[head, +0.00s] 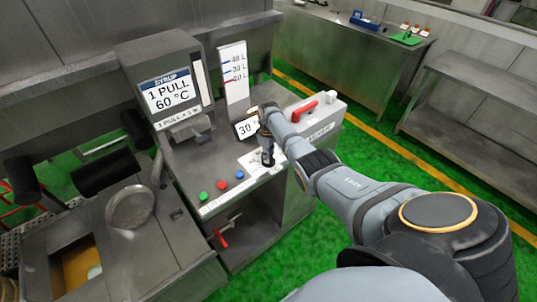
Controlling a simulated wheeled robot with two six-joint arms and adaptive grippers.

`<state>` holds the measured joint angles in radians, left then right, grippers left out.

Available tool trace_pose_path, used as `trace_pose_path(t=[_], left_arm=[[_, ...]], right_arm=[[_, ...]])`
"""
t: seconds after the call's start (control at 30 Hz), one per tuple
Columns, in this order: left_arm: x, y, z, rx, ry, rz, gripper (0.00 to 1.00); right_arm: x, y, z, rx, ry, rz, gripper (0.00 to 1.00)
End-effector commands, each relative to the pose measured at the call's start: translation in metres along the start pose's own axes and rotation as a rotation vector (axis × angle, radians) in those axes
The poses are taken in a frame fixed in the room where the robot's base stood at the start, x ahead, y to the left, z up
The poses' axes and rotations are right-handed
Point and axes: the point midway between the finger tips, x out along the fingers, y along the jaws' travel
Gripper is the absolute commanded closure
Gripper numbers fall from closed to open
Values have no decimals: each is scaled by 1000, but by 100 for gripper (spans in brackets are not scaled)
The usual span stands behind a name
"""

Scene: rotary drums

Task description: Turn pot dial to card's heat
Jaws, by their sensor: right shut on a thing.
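The card (172,92) stands on the machine at the upper left and reads "SYRUP, 1 PULL, 60 °C". A small display (246,128) behind my right gripper shows "30", with its right part covered by my arm. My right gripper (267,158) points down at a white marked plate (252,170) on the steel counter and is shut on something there. This is likely the pot dial, but the gripper hides it, so its pointer cannot be read. My left gripper is not in view.
A level scale (235,72) stands behind the display. A red lever (304,110) lies just beyond my right forearm. Green, red and blue buttons (222,185) line the counter's front. A round metal pan (131,207) is at the left. Green floor lies right.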

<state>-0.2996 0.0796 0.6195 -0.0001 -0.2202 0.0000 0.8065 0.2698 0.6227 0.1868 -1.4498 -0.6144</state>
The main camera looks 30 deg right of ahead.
Motion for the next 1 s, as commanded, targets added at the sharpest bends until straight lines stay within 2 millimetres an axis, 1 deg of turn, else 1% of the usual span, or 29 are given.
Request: trace_pose_path(t=[0.1,0.7,1.0], left_arm=[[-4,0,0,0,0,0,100],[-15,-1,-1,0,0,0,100],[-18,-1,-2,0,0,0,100]], right_arm=[[-2,0,0,108,0,1,100],[-2,0,0,675,1,0,100],[-2,1,-1,912,2,0,100]])
